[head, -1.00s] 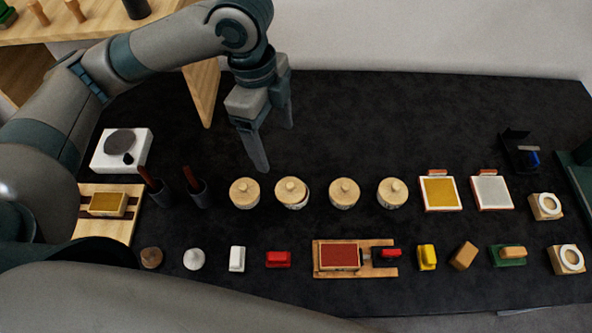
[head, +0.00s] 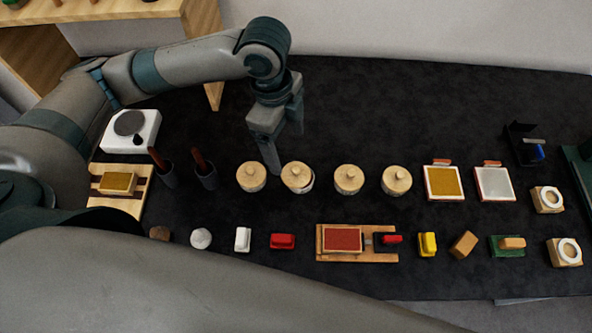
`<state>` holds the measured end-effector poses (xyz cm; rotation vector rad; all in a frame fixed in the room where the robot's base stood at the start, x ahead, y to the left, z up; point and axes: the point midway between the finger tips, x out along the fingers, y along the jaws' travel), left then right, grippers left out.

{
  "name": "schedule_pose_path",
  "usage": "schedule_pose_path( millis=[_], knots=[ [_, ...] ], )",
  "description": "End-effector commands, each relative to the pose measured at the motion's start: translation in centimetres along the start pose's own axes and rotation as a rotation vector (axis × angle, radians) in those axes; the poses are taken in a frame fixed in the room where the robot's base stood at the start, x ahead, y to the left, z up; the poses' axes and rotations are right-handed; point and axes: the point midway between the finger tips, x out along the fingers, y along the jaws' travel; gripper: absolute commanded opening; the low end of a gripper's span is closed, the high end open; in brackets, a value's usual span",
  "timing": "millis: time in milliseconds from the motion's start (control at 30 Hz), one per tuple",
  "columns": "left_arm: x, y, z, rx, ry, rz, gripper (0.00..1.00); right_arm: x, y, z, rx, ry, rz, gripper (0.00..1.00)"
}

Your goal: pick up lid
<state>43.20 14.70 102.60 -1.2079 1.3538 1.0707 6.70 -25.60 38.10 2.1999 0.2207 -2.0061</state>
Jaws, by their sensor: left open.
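Several round pots with pale wooden knobbed lids stand in a row at mid-table. From left to right, the lids are the first (head: 251,177), the second (head: 297,175), the third (head: 348,178) and the fourth (head: 396,179). The second lid sits a little off-centre, with some of its pot's pale wall showing below it. My left gripper (head: 286,152) is open and empty, pointing down. Its near fingertip appears just behind the gap between the first and second lids; contact cannot be told. My right gripper is out of view.
Two dark cups with brown handles (head: 204,166) stand left of the pots. Two framed pads (head: 444,183) lie to the right. A front row holds small blocks and a wooden tray with a red pad (head: 342,240). The black table (head: 420,110) is clear behind the pots.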

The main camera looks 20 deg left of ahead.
Motion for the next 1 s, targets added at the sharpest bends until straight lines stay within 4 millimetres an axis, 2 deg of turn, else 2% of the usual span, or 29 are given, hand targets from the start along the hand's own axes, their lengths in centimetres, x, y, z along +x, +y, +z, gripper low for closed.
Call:
schedule_pose_path(
  millis=[100, 300, 800, 1000],
  knots=[
    [2.1, 0.1, 0.0, -0.002, 0.0, 0.005, 0.78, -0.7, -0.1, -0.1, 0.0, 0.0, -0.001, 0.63],
    [4.5, 0.0, -0.1, -0.001, 0.0, 0.001, 0.78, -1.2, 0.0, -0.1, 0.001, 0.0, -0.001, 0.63],
    [5.3, -0.1, -0.1, -0.001, 0.0, 0.0, 0.78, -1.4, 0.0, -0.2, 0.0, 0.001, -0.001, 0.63],
    [6.9, -0.1, -0.5, -0.002, 0.0, 0.004, 0.78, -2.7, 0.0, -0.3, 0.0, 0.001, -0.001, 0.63]
  ],
)
